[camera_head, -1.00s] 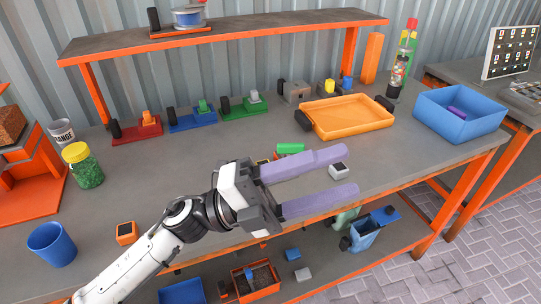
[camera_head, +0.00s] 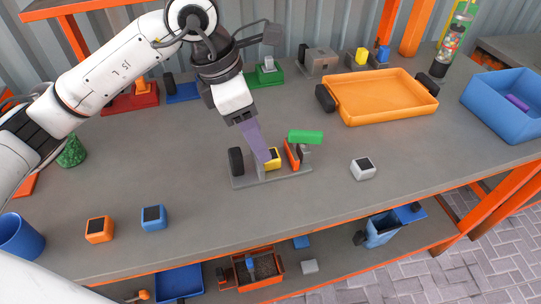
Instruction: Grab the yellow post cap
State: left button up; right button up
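The yellow post cap (camera_head: 273,158), a small block with a dark top, sits at the grey fixture (camera_head: 262,180) in the middle of the bench, between the fixture's black knob and its orange part. My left gripper (camera_head: 265,156) points down from above, its purple finger tip right at the cap's left side and partly covering it. Only one finger shows clearly; the other is hidden or lined up with it, so I cannot tell whether it grips the cap. My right gripper is not in view.
A green block (camera_head: 305,137) sits just right of the cap. White (camera_head: 363,169), blue (camera_head: 154,218) and orange (camera_head: 99,229) dark-topped caps lie on the bench. An orange tray (camera_head: 382,112) and blue bin (camera_head: 507,118) are at right. The bench front is mostly clear.

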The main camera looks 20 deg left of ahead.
aim_at(275, 163)
pick_arm(q)
jog(key=shift+p+x, duration=0.35)
jog(key=shift+x, duration=2.65)
jog(key=shift+w+d, duration=0.2)
jog(key=shift+r, duration=0.1)
jog(key=c, duration=1.1)
